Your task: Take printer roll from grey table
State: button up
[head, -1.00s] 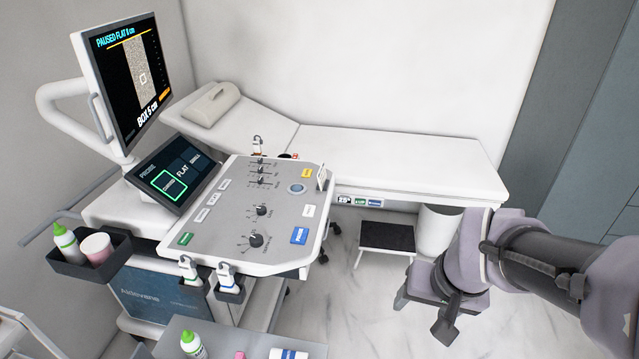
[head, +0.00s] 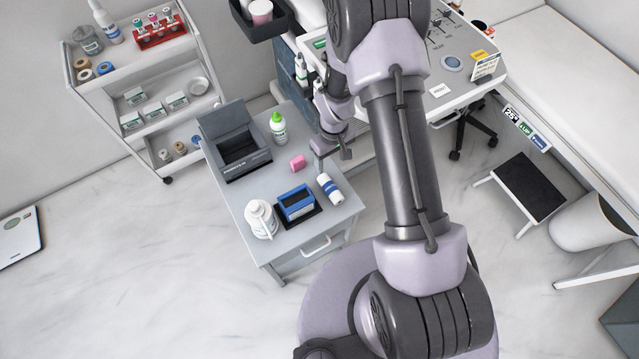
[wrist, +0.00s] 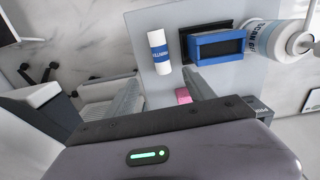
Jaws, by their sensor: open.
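The printer roll (head: 329,189) appears to be the white cylinder with a blue band, lying on the grey table (head: 258,187) near its right edge. It also shows in the wrist view (wrist: 159,52), beyond my fingertips and apart from them. My gripper (head: 333,153) is over the back right part of the table, behind the roll in the head view. In the wrist view my gripper (wrist: 165,92) has its two fingers spread wide. Nothing is held.
On the table, a blue box (head: 297,203) sits close left of the roll. A white bottle (head: 262,220), a green-capped bottle (head: 278,127) and a dark open box (head: 235,145) stand farther out. The ultrasound console (head: 462,95) is behind; a white shelf cart (head: 150,100) is left.

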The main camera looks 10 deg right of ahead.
jog(key=b, duration=0.3)
send_over(331, 186)
jog(key=f, duration=1)
jog(key=shift+w+a+f, duration=0.15)
jog(key=shift+w+f, duration=0.1)
jog(key=f, duration=0.1)
jog(key=f+b, duration=0.1)
jog(key=f, duration=0.1)
jog(key=f+b, duration=0.1)
jog(key=f, duration=0.1)
jog(key=shift+s+f, duration=0.15)
jog(key=shift+s, duration=0.15)
jog(key=shift+c, duration=1.1)
grip_shut()
